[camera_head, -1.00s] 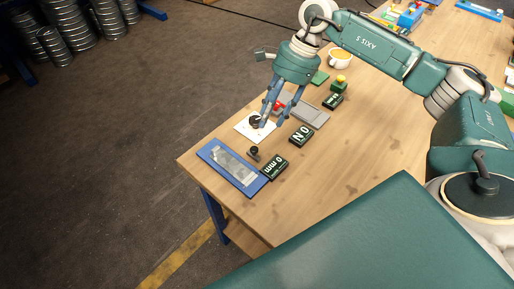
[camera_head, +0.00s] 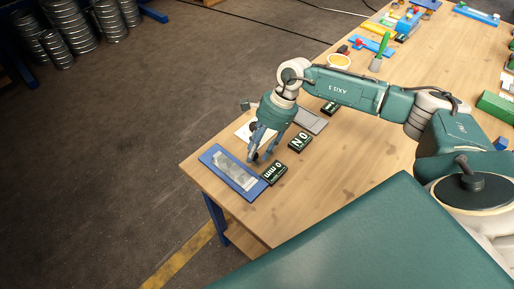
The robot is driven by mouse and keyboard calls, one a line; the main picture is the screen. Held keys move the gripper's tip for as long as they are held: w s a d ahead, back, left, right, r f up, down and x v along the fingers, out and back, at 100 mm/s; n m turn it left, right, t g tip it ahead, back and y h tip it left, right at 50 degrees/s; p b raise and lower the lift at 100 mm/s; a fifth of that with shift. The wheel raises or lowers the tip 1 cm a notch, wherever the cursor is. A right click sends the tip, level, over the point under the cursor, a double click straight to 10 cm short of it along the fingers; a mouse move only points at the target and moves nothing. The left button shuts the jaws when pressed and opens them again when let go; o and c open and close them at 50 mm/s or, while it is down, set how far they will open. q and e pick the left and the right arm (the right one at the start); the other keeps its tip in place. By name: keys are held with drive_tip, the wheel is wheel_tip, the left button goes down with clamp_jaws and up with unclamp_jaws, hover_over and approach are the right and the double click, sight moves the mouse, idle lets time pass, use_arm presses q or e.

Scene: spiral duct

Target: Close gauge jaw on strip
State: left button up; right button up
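A blue plate (camera_head: 206,153) lies at the near left corner of the table, with a shiny grey strip (camera_head: 236,171) on it. A small black display reading "0 mm" (camera_head: 274,174) stands at its right end. My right gripper (camera_head: 260,156) points down beside the plate's far right edge. Its fingers cover the spot where a small black knob stood, so I cannot tell whether they touch or hold it. No gauge jaw can be made out clearly. My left gripper is out of view.
A display reading "ON" (camera_head: 299,142) and another display (camera_head: 330,107) stand right of the gripper. A white card (camera_head: 242,128) and grey plate (camera_head: 312,121) lie behind it. A yellow-filled cup (camera_head: 339,61) is farther back.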

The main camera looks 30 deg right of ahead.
clamp_jaws()
drive_tip(key=shift+s+a+f+b, duration=0.1)
drive_tip(key=shift+s+a+b, duration=0.15)
drive_tip(key=shift+a, duration=0.3)
drive_tip(key=shift+s+a+b, duration=0.1)
drive_tip(key=shift+a+b, duration=0.1)
drive_tip(key=shift+a, duration=0.3)
drive_tip(key=shift+s+a, duration=0.15)
drive_tip(key=shift+a, duration=0.3)
unclamp_jaws()
drive_tip(key=shift+r, duration=0.2)
drive_tip(key=v, duration=1.2)
